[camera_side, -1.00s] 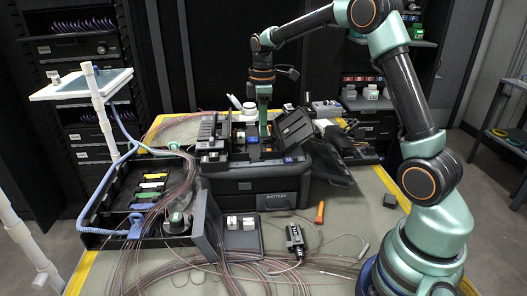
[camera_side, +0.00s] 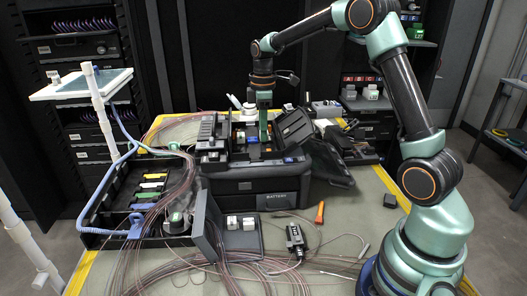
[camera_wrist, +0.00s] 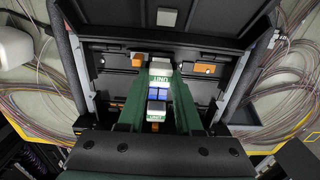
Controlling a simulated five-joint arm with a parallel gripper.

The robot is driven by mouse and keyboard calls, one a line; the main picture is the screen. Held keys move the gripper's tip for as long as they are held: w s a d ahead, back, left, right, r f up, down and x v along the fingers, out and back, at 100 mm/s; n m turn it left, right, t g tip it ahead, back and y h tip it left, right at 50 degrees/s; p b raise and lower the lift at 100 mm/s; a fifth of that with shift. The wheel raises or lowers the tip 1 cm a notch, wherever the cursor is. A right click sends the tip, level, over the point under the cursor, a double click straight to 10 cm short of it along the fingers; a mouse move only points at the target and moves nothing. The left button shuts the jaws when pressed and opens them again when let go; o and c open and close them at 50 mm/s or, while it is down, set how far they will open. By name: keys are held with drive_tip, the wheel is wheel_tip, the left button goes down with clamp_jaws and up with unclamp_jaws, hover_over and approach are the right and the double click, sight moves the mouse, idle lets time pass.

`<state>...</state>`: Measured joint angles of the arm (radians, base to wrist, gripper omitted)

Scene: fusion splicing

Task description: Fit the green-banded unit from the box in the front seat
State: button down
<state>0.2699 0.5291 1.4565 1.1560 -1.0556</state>
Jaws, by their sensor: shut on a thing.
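My gripper (camera_side: 264,138) reaches down into the open black splicer (camera_side: 235,172) on the bench; its fingertips are partly hidden in the side view. In the wrist view my gripper's green fingers (camera_wrist: 160,80) are shut on a pale unit (camera_wrist: 159,76) with green lettering on its label. A blue two-part block (camera_wrist: 157,94) and another pale labelled piece (camera_wrist: 155,114) show between the fingers, nearer the camera. Orange parts (camera_wrist: 205,69) lie either side in the dark bay. I cannot tell whether the held unit touches the seat floor.
The splicer's raised lid (camera_side: 295,127) stands close on the right of my gripper. Two white blocks (camera_side: 240,223) sit on a dark tray in front. An open black box (camera_side: 128,205) with coloured pieces is at left. Loose fibres cover the front bench.

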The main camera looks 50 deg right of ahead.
drive_tip(key=shift+f, duration=0.15)
idle(0.4)
drive_tip(key=c, duration=0.5)
unclamp_jaws()
wheel_tip(320, 180, up, 12)
idle(0.4)
drive_tip(key=s+a+r+m+t, duration=0.3)
drive_tip(key=s+a+m, duration=0.2)
drive_tip(key=s+a, duration=0.35)
drive_tip(key=s+a+f+m+t, duration=0.2)
drive_tip(key=s+a+f+m, duration=0.2)
drive_tip(key=s, duration=0.5)
drive_tip(key=shift+f+t, duration=0.3)
drive_tip(key=shift+f, duration=0.6)
